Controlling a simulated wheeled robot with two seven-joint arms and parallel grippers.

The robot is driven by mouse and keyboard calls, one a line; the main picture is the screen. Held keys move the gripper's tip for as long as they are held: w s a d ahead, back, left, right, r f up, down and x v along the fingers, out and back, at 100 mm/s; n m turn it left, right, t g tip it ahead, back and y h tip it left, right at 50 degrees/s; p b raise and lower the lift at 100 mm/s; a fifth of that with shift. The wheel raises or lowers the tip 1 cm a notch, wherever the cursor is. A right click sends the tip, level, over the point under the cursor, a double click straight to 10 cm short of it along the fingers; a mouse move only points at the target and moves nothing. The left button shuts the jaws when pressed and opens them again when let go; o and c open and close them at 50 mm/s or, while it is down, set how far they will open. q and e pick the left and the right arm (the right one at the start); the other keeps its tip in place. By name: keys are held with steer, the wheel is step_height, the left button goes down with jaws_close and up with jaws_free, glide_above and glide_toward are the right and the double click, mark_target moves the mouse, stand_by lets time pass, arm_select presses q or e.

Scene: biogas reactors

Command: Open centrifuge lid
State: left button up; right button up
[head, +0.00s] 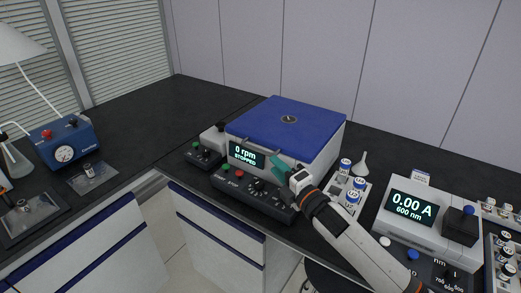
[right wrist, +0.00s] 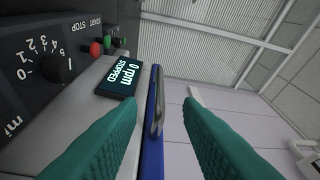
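The centrifuge (head: 310,165) is a white box on the dark bench, with its blue lid (head: 290,122) shut. Its display (head: 246,154) reads 0 rpm STOPPED, and this display also shows in the right wrist view (right wrist: 121,76). My right gripper (head: 282,168) has teal fingers and is at the centrifuge's front, right of the display. In the right wrist view the fingers (right wrist: 160,125) are wide apart and empty. The blue lid edge (right wrist: 151,150) and a grey handle (right wrist: 156,115) appear between them; contact is not visible. My left gripper is not in view.
A dark control panel (head: 243,194) with knobs and buttons lies before the centrifuge. A rack of capped vials (head: 352,196) and a funnel (head: 360,162) stand right of it, then a photometer (head: 411,207). A blue gauge box (head: 64,142) stands left. The back-left bench is clear.

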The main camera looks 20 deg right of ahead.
mark_target(260, 151)
steer(key=p+x, duration=0.1)
steer(key=x, duration=0.7)
steer(key=shift+w+a, duration=0.1)
steer(key=shift+w, duration=0.25)
jaws_close()
